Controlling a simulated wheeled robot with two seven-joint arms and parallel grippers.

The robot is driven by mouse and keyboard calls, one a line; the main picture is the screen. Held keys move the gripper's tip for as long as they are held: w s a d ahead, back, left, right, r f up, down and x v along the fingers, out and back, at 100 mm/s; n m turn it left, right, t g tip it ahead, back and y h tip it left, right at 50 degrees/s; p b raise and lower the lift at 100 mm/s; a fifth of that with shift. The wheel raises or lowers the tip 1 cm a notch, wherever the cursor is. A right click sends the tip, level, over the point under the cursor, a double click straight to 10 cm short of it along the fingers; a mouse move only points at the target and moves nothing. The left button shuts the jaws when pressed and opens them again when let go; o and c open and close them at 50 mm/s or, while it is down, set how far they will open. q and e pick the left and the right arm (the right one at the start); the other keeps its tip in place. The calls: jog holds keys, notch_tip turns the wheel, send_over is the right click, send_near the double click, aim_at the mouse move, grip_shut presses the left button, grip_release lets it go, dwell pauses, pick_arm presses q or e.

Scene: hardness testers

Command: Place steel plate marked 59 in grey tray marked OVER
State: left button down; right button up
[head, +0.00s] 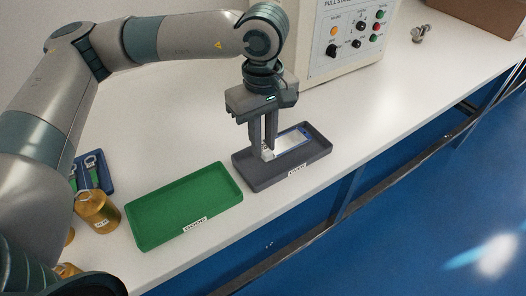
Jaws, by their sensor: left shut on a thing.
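The grey tray (259,181) lies on the white bench near its front edge, with a white label on its front wall whose text is too small to read surely. A pale steel plate (287,147) with a blue strip along its edge is over the inside of the tray. My left gripper (269,152) points down and is shut on the near-left end of the plate. I cannot tell whether the plate touches the tray floor. Its number cannot be read. My right gripper is not in view.
An empty green tray (185,205) lies left of the grey one. Brass weights (97,212) and a blue holder (95,172) stand further left. A control box (345,40) stands behind. A small metal part (420,33) and a brown box (485,14) are at back right.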

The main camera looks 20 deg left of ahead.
pick_arm(q)
jog(key=shift+f, duration=1.9)
jog(key=shift+f, duration=0.1)
jog(key=c, duration=1.6)
grip_release()
jog(key=shift+c, duration=0.2)
notch_tip(320, 180, up, 12)
jog(key=shift+r, duration=0.1)
